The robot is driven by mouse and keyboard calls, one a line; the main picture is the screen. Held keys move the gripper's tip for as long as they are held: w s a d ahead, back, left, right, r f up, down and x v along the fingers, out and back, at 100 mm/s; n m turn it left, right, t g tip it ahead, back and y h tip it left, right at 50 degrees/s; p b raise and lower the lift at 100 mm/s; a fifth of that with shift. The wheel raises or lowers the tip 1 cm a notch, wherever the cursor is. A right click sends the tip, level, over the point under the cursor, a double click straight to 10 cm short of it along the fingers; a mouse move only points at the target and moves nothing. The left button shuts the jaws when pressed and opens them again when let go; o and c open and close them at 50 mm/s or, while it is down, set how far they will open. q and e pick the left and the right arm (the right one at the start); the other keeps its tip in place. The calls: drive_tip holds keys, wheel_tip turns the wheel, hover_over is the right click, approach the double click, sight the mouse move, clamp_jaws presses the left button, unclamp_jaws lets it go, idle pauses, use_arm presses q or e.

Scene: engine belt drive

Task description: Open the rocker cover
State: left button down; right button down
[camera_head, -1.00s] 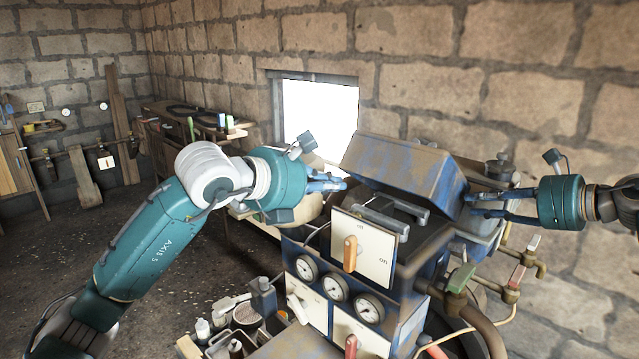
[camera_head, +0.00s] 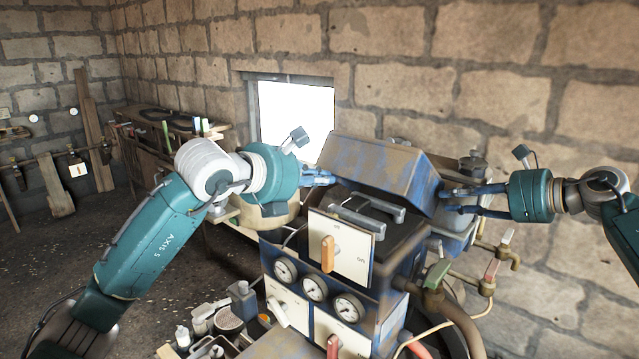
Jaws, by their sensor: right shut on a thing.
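The rocker cover (camera_head: 372,163) is a worn blue and brown metal lid.
A cream panel with an orange lever (camera_head: 328,254) and several round gauges (camera_head: 314,287) face the front. Grey handles (camera_head: 367,219) lie below the cover. Pipes with valves (camera_head: 492,272) stand on the right. Bottles and tools crowd a tray at the lower left.

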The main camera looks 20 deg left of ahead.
drive_tip(key=shift+w+d+r, duration=0.1)
drive_tip(key=shift+r, duration=0.15)
drive_tip(key=c, duration=1.7)
unclamp_jaws()
drive_tip(key=shift+o, duration=0.8)
drive_tip(key=shift+f, duration=0.2)
